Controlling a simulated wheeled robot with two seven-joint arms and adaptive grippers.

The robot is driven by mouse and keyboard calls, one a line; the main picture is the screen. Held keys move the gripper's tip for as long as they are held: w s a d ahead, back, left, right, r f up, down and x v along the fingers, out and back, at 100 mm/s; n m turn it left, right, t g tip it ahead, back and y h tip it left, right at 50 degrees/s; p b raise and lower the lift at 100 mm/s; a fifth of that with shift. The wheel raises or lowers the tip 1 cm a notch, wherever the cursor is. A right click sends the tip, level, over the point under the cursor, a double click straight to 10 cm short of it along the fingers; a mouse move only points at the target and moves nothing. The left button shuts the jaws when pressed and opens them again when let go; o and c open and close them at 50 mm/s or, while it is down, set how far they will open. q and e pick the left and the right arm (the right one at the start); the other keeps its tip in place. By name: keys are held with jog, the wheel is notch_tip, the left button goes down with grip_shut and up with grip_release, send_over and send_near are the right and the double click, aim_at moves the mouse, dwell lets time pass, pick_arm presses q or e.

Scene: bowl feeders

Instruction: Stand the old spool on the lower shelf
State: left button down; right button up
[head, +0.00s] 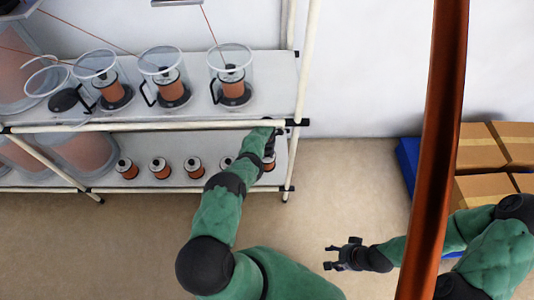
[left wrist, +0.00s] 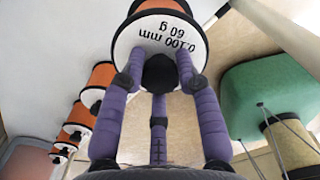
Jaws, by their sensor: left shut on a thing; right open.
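My left gripper (head: 270,148) reaches in at the right end of the lower shelf (head: 143,180). In the left wrist view its purple fingers (left wrist: 160,78) are shut on a spool (left wrist: 170,24) with orange winding and a white end face marked "0.100 mm 60 g". In the head view my arm and the upper shelf mostly hide this spool. I cannot tell whether it touches the shelf. Several similar spools (head: 160,168) stand upright in a row on the lower shelf, left of the gripper; they also show in the left wrist view (left wrist: 79,119). My right gripper (head: 342,254) is open and empty, over the floor.
The upper shelf (head: 195,113) holds several clear feeders (head: 233,60) with spools inside, above the lower row. A pale rack post (head: 307,60) stands beside my left gripper. Cardboard boxes (head: 485,190) are at the right. An orange-brown post (head: 440,130) crosses the head view.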

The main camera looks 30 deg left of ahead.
aim_at(267, 159)
pick_arm(q)
jog(key=shift+w+a+f+b, duration=0.1)
jog(key=shift+w+f+b, duration=0.05)
jog(key=shift+f+b, duration=2.8)
jog(key=shift+f, duration=0.6)
jog(key=c, duration=0.9)
grip_release()
jog(key=shift+o, duration=0.5)
